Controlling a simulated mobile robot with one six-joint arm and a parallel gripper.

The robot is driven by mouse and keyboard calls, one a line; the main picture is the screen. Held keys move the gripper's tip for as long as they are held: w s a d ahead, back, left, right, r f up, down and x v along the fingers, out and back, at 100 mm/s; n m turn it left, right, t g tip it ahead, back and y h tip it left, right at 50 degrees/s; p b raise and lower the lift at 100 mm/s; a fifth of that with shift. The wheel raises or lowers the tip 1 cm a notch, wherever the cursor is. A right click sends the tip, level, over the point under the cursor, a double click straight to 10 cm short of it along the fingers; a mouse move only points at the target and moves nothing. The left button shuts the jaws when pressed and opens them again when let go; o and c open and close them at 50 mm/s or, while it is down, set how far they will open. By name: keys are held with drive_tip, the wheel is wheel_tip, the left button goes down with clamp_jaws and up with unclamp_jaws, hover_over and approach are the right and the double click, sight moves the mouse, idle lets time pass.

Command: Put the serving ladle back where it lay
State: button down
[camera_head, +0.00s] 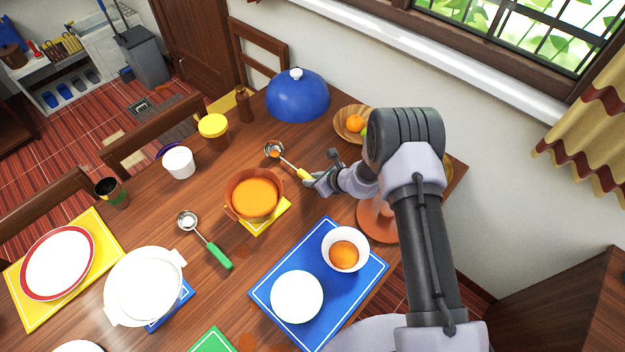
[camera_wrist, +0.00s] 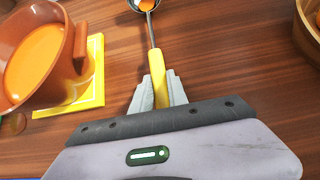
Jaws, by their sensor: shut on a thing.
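A serving ladle (camera_head: 288,161) with a metal bowl and a yellow handle is held in my gripper (camera_head: 313,179). My gripper is shut on the yellow handle. In the wrist view the ladle's handle (camera_wrist: 158,88) runs up from between the fingertips of my gripper (camera_wrist: 157,92), and its bowl at the top edge holds something orange. Whether the ladle touches the table cannot be told. A second ladle (camera_head: 206,239) with a green handle lies on the table to the left. An orange pot (camera_head: 232,200) of orange soup stands on a yellow mat (camera_head: 272,219), left of my gripper.
A blue tray mat (camera_head: 318,289) holds a white bowl of soup (camera_head: 345,249) and another white bowl (camera_head: 297,296). A fruit bowl (camera_head: 345,124), a blue dome lid (camera_head: 297,99) and a yellow-lidded jar (camera_head: 213,127) stand toward the back. Bare wood shows around the held ladle.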

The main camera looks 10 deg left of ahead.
drive_tip(key=shift+s+d+f+b, duration=0.1)
drive_tip(key=shift+s+f+b, duration=0.1)
drive_tip(key=shift+f+b, duration=0.15)
